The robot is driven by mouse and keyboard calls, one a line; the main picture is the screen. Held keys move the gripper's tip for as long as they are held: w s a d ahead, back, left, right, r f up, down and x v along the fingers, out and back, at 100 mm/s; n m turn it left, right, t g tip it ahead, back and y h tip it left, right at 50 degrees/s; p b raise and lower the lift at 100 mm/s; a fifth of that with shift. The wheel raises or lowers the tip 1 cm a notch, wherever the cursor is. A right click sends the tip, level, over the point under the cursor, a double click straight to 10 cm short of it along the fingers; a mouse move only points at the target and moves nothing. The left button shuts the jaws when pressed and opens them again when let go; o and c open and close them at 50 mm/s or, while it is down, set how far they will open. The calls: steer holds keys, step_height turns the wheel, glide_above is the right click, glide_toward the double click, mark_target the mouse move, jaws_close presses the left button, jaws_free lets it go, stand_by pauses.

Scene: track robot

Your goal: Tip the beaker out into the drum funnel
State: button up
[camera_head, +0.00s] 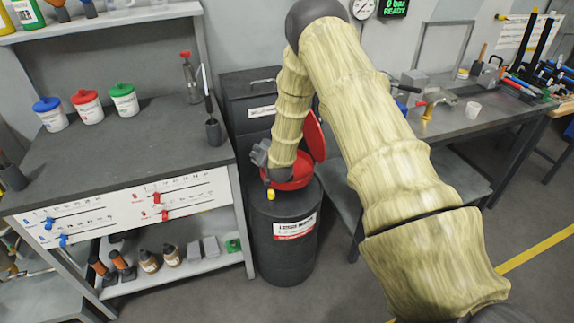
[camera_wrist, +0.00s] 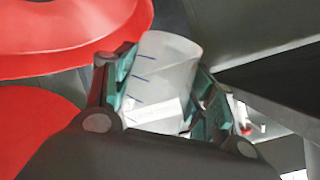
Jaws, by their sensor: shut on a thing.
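A black drum (camera_head: 285,245) stands on the floor with a red funnel (camera_head: 300,180) on top and a raised red lid (camera_head: 315,136) behind it. My gripper (camera_head: 259,156) is at the funnel's left edge in the head view, its fingers mostly hidden. In the wrist view, my gripper (camera_wrist: 164,88) is shut on a translucent white beaker (camera_wrist: 168,62) with blue marks. The beaker looks slightly tilted in that picture; its contents cannot be made out. The red funnel (camera_wrist: 60,28) fills the upper left of the wrist view, close to the beaker.
A grey bench (camera_head: 150,150) stands left of the drum, with several lidded tubs and a squeeze bottle (camera_head: 191,78). A dark cabinet (camera_head: 247,95) is behind the drum. A workbench (camera_head: 455,130) with a small white cup (camera_head: 473,109) is to the right.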

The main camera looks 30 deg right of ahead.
steer(key=shift+w+a+r, duration=0.1)
steer(key=shift+a+r, duration=0.2)
steer(key=shift+a, duration=0.05)
steer(key=shift+w+a+f+n+h, duration=0.25)
steer(key=shift+a+f+n+h, duration=0.4)
steer(key=shift+n, duration=0.25)
steer(key=shift+w+a+r+n+g+h, duration=0.15)
steer(key=shift+a+r+n+g+h, duration=0.2)
steer(key=shift+r+n+h, duration=0.2)
steer(key=shift+n+h, duration=0.4)
steer(key=shift+n, duration=0.35)
steer(key=shift+w+a+r+p, duration=0.15)
steer(key=shift+r+p, duration=0.45)
steer(key=shift+r, duration=0.75)
steer(key=shift+s+a+r+p, duration=0.15)
steer(key=shift+r+p, duration=0.45)
steer(key=shift+r, duration=0.75)
steer(key=shift+w+a+r+p, duration=0.15)
steer(key=shift+r+p, duration=0.45)
steer(key=shift+r, duration=0.75)
